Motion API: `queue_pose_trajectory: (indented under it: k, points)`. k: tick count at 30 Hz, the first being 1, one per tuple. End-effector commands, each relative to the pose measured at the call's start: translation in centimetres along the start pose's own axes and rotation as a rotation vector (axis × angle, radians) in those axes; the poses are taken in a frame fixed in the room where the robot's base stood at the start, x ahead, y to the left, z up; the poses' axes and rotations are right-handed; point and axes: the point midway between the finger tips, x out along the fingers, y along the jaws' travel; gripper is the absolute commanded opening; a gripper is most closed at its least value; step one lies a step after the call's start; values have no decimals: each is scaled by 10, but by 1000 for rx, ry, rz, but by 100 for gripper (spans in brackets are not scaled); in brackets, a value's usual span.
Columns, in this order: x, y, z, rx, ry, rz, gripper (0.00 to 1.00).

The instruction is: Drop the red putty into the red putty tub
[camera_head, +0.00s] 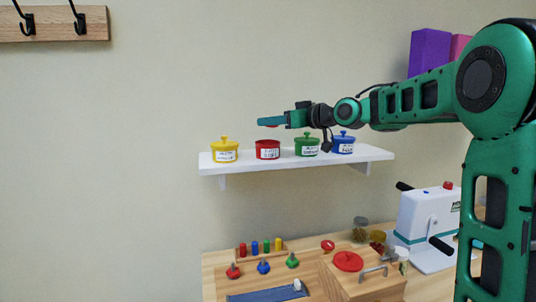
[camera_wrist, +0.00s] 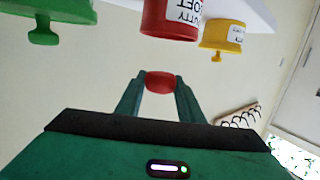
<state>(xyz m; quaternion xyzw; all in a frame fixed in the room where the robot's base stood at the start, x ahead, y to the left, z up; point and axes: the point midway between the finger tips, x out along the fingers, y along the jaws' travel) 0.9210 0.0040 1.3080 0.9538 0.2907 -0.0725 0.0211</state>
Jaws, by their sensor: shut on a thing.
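My gripper (camera_head: 270,121) is shut on the red putty (camera_wrist: 160,82), a small rounded lump between the fingertips in the wrist view. In the head view the fingers look level and the putty barely shows at their underside. The red putty tub (camera_head: 268,151) has a white label and no lid, and stands on the white shelf (camera_head: 375,155). My gripper appears over it in the head view, with a small gap, though depth is hard to tell. In the wrist view the tub (camera_wrist: 170,22) is apart from the putty. The tub's inside is hidden.
On the shelf, lidded tubs stand on both sides: yellow (camera_head: 224,152) at left, green (camera_head: 307,147) and blue (camera_head: 343,145) at right. A red lid (camera_head: 348,261) lies on a wooden box below. A white machine (camera_head: 425,222) stands at right.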

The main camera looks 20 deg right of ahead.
Motion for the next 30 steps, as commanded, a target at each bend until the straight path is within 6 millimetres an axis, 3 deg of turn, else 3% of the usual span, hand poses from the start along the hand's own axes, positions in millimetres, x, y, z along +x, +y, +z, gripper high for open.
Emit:
queue_pose_trajectory:
  k: [11, 12, 14, 24, 30]
  points:
    - [0, 0, 4, 0, 0, 0, 12]
    - [0, 0, 4, 0, 0, 0, 41]
    - [0, 0, 4, 0, 0, 0, 56]
    - [-2, 1, 4, 0, 0, 1, 56]
    - [-25, 2, 4, 0, 1, 4, 56]
